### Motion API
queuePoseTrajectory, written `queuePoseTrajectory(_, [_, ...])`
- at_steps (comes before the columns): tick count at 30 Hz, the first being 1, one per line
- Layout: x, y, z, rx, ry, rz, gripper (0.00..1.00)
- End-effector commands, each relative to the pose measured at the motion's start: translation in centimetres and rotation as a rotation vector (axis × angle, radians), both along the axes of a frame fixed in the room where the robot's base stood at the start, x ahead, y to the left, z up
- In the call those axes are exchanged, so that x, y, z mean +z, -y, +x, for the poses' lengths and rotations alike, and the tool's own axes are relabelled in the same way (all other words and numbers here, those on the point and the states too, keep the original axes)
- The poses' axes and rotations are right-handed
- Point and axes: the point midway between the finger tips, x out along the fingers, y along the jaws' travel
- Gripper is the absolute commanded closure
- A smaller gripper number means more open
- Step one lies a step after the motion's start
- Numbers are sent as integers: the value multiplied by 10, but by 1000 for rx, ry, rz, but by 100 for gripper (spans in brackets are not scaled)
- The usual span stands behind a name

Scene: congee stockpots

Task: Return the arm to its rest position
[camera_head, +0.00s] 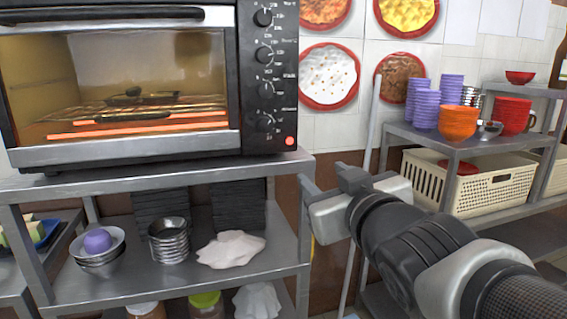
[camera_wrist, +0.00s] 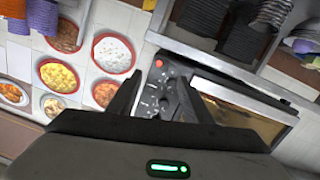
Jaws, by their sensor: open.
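My gripper (camera_head: 325,192) is at the right end of the oven rack, in front of the tiled wall, with the arm reaching in from the lower right. In the wrist view its two dark fingers (camera_wrist: 156,98) stand apart with nothing held between them. The oven's control panel shows beyond the fingers there. In the head view the fingertips are small and partly hidden by the gripper body.
A toaster oven (camera_head: 125,155) with glowing elements stands on a metal rack (camera_head: 290,168); bowls and a white cloth (camera_head: 231,249) lie below. At right, a shelf (camera_head: 440,140) holds purple cups (camera_head: 426,105), orange bowls (camera_head: 459,121) and a cream basket (camera_head: 485,192).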

Motion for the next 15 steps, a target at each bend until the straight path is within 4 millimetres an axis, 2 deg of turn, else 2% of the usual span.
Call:
queuePoseTrajectory(1, [-15,18,-3,-63,-80,0,54])
queuePoseTrajectory(3, [-44,41,-14,-150,-223,4,54])
queuePoseTrajectory(6, [-81,63,-40,-239,-425,17,54])
queuePoseTrajectory(10, [-118,73,-80,-298,-646,40,54])
queuePoseTrajectory(15, [-149,71,-134,-321,-893,73,54])
